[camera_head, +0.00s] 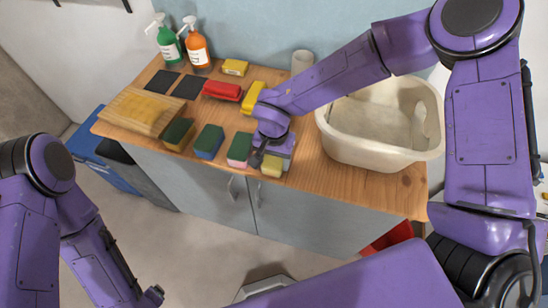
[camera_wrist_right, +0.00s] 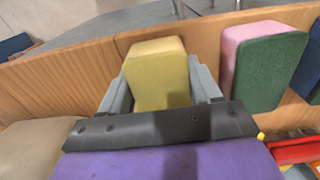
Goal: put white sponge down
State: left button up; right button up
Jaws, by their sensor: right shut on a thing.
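My right gripper (camera_head: 272,150) is over the front of the wooden counter, its grey fingers on both sides of a pale yellow sponge (camera_wrist_right: 158,75). This sponge (camera_head: 272,166) stands upright near the counter's front edge, just right of a pink and green sponge (camera_head: 240,148). I see yellow faces and no clearly white one; part of it is hidden by the gripper. I cannot tell whether its underside touches the counter. My left gripper (camera_head: 152,296) is low at the left, away from the counter, and its jaws are too small to read.
A blue and green sponge (camera_head: 209,141) and a yellow and green sponge (camera_head: 179,134) stand in the same row. A cream basin (camera_head: 350,150) is at the right. Red (camera_head: 222,91) and yellow (camera_head: 253,97) items lie behind. Bottles (camera_head: 196,47) stand at the back left.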

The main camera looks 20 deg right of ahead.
aim_at(274, 158)
jog(key=o, duration=1)
jog(key=shift+f, duration=0.1)
jog(key=shift+s, duration=0.1)
notch_tip(274, 158, up, 12)
jog(key=shift+r+b, duration=0.2)
jog(key=shift+b, duration=0.3)
jog(key=shift+f, duration=0.1)
